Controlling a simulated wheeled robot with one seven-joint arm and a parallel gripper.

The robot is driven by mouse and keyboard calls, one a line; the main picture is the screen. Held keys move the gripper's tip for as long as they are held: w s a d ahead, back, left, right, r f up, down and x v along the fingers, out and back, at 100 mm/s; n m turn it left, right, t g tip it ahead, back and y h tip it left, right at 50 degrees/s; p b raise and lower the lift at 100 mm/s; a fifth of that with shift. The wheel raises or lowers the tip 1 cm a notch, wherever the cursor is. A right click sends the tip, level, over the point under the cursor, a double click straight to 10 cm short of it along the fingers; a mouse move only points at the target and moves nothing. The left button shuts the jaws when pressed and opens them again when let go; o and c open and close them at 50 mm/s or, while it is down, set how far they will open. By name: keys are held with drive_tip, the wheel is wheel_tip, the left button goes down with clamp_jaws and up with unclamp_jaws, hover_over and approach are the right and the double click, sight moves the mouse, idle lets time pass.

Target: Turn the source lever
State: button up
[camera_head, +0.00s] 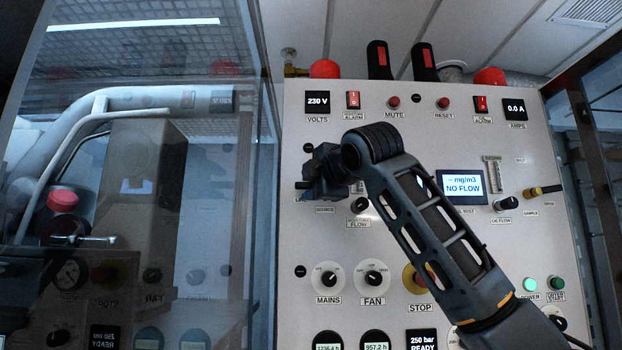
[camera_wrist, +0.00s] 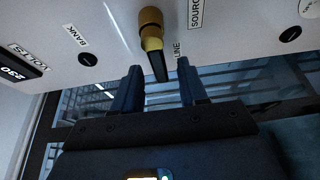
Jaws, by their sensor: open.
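The source lever (camera_wrist: 158,62) shows in the wrist view as a dark handle on a brass valve body (camera_wrist: 151,24), with labels SOURCE and LINE printed beside it. My gripper (camera_wrist: 157,70) is open. Its two dark fingers stand on either side of the lever's free end, with a gap to each side; I cannot tell how deep the lever sits between them. In the head view my gripper (camera_head: 312,178) is at the left part of the grey panel (camera_head: 300,235), and it hides the lever there.
The panel carries knobs MAINS (camera_head: 327,279) and FAN (camera_head: 373,278), a STOP button (camera_head: 414,279), a NO FLOW display (camera_head: 463,187) and a yellow sample valve (camera_head: 542,190). My arm crosses the panel's middle. A glass pane (camera_head: 200,130) stands at the left.

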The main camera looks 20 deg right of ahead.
drive_tip(key=shift+w, duration=0.2)
clamp_jaws()
idle(0.3)
